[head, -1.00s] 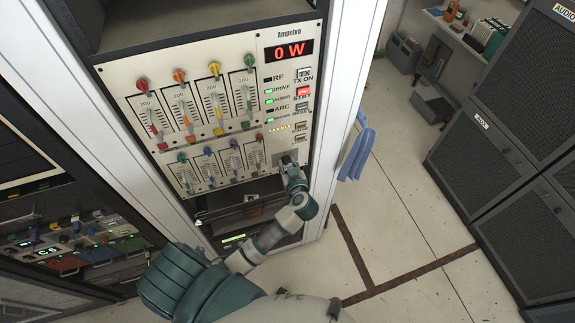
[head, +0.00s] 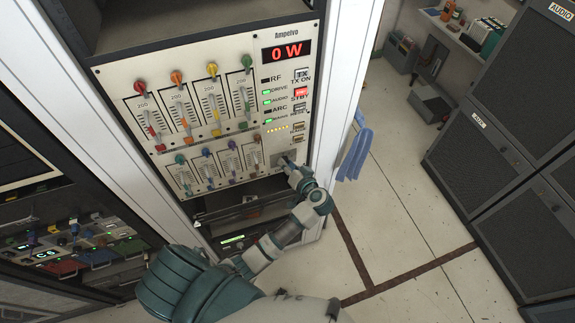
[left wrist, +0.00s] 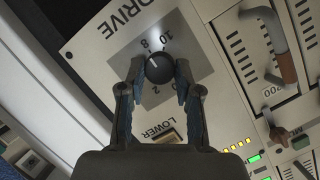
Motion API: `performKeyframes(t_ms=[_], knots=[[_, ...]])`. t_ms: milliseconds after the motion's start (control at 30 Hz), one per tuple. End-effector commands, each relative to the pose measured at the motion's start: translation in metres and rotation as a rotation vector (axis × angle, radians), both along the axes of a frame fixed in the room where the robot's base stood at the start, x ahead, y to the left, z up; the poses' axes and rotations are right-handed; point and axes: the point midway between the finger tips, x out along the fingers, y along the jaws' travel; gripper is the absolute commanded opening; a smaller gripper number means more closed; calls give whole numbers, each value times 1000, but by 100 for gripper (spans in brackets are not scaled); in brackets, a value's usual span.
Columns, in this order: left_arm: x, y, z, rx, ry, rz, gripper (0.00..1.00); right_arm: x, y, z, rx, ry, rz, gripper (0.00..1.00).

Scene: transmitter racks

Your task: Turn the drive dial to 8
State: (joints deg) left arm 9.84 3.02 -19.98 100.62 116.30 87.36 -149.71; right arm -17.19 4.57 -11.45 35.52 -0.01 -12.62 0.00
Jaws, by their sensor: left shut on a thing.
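The drive dial (left wrist: 160,68) is a round black knob on a grey square plate beside the word DRIVE in the left wrist view. Its small white mark points to the picture's upper left, toward the side where the 8 is printed; I cannot read the exact setting. My left gripper (left wrist: 160,80) is shut on the dial, with one finger on each side of it. In the head view my left gripper (head: 286,163) is at the lower right of the Ampelvo panel (head: 225,140) and hides most of the dial. My right gripper is not in view.
The panel carries several coloured levers (head: 183,115) left of the dial and a red display (head: 287,51) reading 0 W. A LOWER button (left wrist: 168,135) is close to the fingers. Blue gloves (head: 355,150) hang at the right edge of the cabinet. Open floor lies to the right.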

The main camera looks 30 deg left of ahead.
Motion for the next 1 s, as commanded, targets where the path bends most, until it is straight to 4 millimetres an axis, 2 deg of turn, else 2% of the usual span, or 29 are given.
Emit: performKeyframes(t_ms=[567, 600, 667, 700, 1000], knots=[[1, -1, -1, 18, 24, -3, 0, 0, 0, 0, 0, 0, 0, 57], [1, -1, -1, 18, 24, -3, 40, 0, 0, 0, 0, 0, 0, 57], [1, -1, -1, 18, 24, -3, 56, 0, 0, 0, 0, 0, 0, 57], [1, -1, -1, 19, 23, -2, 58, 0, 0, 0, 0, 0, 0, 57], [-1, -2, 1, 19, 21, -2, 58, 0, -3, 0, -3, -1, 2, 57]])
